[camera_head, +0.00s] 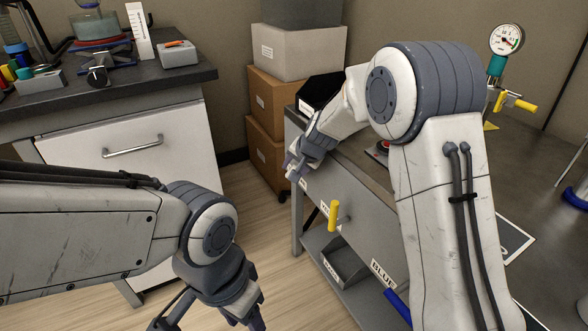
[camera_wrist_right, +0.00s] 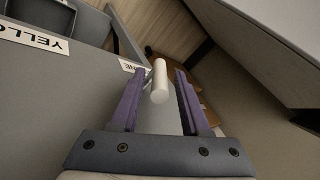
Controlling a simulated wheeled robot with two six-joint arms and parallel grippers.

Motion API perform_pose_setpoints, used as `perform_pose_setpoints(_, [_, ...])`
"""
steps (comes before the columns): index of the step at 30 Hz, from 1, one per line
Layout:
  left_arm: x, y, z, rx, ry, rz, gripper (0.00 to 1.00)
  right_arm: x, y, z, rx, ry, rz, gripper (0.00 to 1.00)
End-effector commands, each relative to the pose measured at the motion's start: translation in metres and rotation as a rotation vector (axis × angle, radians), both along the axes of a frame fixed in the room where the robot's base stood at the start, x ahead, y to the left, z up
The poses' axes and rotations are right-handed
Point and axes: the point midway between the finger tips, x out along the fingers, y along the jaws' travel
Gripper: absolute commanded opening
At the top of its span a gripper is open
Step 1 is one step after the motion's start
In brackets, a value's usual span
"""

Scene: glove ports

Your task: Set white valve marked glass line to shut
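The white valve handle (camera_wrist_right: 159,78) is a short white bar in the right wrist view. It lies between the two purple fingers of my right gripper (camera_wrist_right: 160,88), which is open with a gap on each side of the bar. In the head view my right gripper (camera_head: 297,165) is at the far end of the grey cabinet front (camera_head: 355,225), and the white handle cannot be made out there. A label (camera_wrist_right: 132,66) ending in "NE" is partly hidden by a finger. My left gripper (camera_head: 208,315) has its fingers apart, low in the head view, away from the cabinet.
A yellow handle (camera_head: 333,215) and a blue handle (camera_head: 398,306) stand out from the same front. A "YELLO…" label (camera_wrist_right: 34,36) shows in the right wrist view. A grey bin (camera_head: 345,262) is below. Cardboard boxes (camera_head: 268,110) stand behind; bare floor (camera_head: 255,215) is between the counters.

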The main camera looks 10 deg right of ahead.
Motion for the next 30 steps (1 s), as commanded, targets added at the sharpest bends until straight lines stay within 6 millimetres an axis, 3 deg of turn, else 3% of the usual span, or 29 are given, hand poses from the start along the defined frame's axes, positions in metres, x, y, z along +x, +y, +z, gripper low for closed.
perform_pose_setpoints(11, [0.0, 0.0, 0.002, 0.0, 0.0, 0.0, 0.53, -0.002, -0.001, 0.003, 0.0, 0.0, 0.0, 0.53])
perform_pose_setpoints(24, [0.0, 0.0, 0.028, 0.0, 0.0, 0.0, 0.53, -0.043, -0.017, 0.068, 0.001, -0.001, -0.001, 0.53])
perform_pose_setpoints(30, [0.0, 0.0, 0.033, 0.0, 0.0, 0.0, 0.53, -0.054, -0.022, 0.084, 0.0, -0.001, 0.0, 0.53])
